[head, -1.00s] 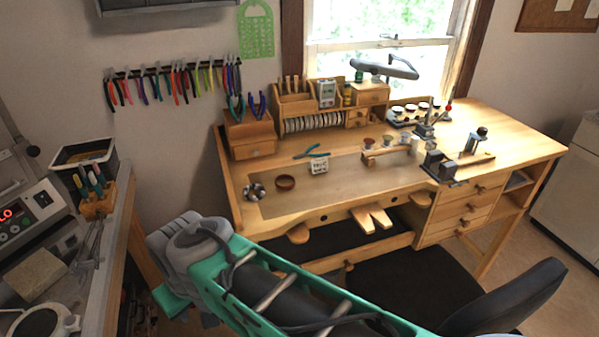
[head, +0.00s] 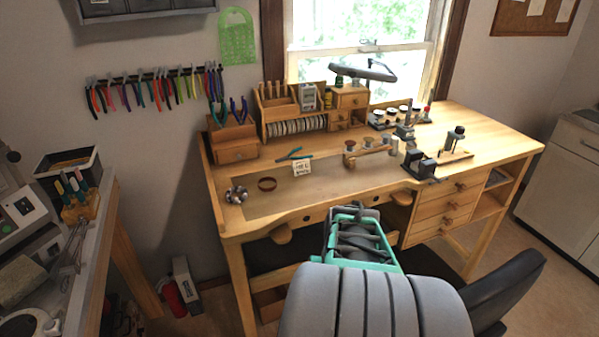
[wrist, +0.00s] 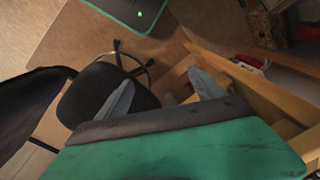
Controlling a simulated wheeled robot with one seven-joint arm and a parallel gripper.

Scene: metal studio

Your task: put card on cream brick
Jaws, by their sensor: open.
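A small white card (head: 302,168) with dark lettering stands on the workbench near its front middle, beside teal-handled pliers. The cream brick (head: 20,280) lies on the grey bench at the lower left, partly cut by the picture's edge. My gripper's two grey fingers (wrist: 163,92) are apart and empty in the wrist view, over the floor and chair. In the head view my arm stands in front of the workbench's front edge, and the gripper is hidden behind it. Neither card nor brick shows in the wrist view.
A wooden workbench (head: 450,192) holds a metal piece (head: 237,195), a brown ring (head: 267,184), pliers (head: 289,155) and small tools. A black chair (head: 508,290) stands at the lower right. The left bench carries a tool holder (head: 80,208) and a black bin (head: 68,165).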

